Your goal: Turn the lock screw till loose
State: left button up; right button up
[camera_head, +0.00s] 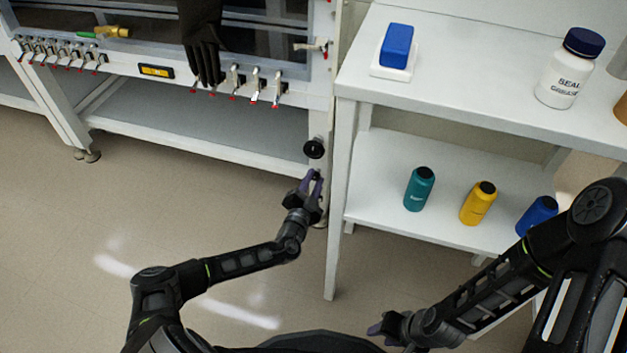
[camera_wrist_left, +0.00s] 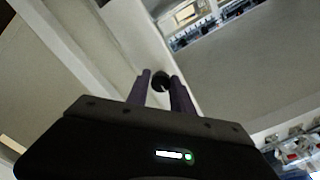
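The lock screw is a round black knob (camera_head: 314,148) on the white post at the right end of the glovebox frame. My left gripper (camera_head: 312,179) is just below the knob in the head view, with its purple fingers pointing up at it. In the left wrist view the knob (camera_wrist_left: 161,82) shows beyond and between the two fingertips (camera_wrist_left: 160,78). The fingers are apart with a gap between them and appear not to touch the knob. My right gripper (camera_head: 378,328) is low near the bottom edge of the head view, and its finger opening is not clear.
A white shelf unit (camera_head: 450,95) stands right of the post, with a blue-topped block (camera_head: 397,45) and a white bottle (camera_head: 566,72) on top. Teal (camera_head: 419,190), yellow (camera_head: 478,204) and blue (camera_head: 537,214) bottles stand below. A black glove (camera_head: 203,45) hangs by the toggle clamps. Floor at left is clear.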

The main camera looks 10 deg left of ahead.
pick_arm(q)
jog(key=o, duration=0.4)
jog(key=shift+s+a+p, duration=0.15)
jog(key=shift+s+p, duration=0.5)
jog(key=shift+s, duration=1.3)
jog(key=shift+s+a+p, duration=0.1)
jog(key=shift+s+p, duration=0.5)
jog(key=shift+s, duration=1.35)
jog(key=shift+r, duration=0.1)
